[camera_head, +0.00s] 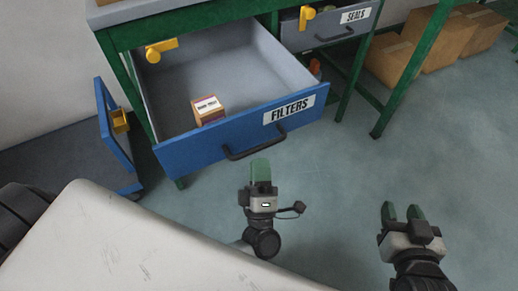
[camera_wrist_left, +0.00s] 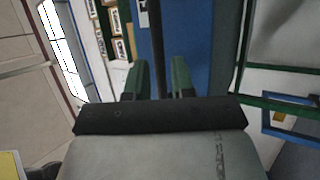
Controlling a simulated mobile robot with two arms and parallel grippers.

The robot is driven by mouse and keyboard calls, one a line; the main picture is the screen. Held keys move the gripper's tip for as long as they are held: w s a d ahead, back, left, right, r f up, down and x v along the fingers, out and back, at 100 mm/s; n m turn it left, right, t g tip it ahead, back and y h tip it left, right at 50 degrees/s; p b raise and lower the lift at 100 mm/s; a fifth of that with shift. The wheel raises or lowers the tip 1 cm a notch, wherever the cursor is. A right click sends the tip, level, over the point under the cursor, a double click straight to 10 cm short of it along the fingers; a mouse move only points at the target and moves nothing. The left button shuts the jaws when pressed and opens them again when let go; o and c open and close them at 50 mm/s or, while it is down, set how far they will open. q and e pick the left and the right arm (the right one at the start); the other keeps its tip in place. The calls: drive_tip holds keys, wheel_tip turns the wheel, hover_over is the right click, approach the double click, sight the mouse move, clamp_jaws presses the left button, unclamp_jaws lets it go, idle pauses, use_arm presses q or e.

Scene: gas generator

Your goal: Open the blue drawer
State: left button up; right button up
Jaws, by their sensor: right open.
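The blue drawer (camera_head: 215,140), labelled FILTERS, stands pulled well out of the green-framed bench; its grey inside shows. Its dark bar handle (camera_head: 255,144) is on the front panel. My left gripper (camera_head: 261,170) is just in front of and below the handle in the head view, its green fingers seen edge-on. In the left wrist view its fingers (camera_wrist_left: 159,80) are spread, with the dark handle bar (camera_wrist_left: 157,45) lined up with the gap before the blue front; contact cannot be told. My right gripper (camera_head: 403,212) is open and empty over the floor at the right.
A small box (camera_head: 207,109) sits inside the drawer. A grey SEALS drawer (camera_head: 327,27) is at the upper right. Cardboard boxes (camera_head: 438,38) stand behind a green leg (camera_head: 405,75). A blue-framed cart (camera_head: 115,130) is at left. Floor in front of the drawer is clear.

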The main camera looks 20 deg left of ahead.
use_arm(q)
drive_tip(key=v, duration=0.6)
drive_tip(key=shift+s+f, duration=0.1)
drive_tip(key=shift+s, duration=0.1)
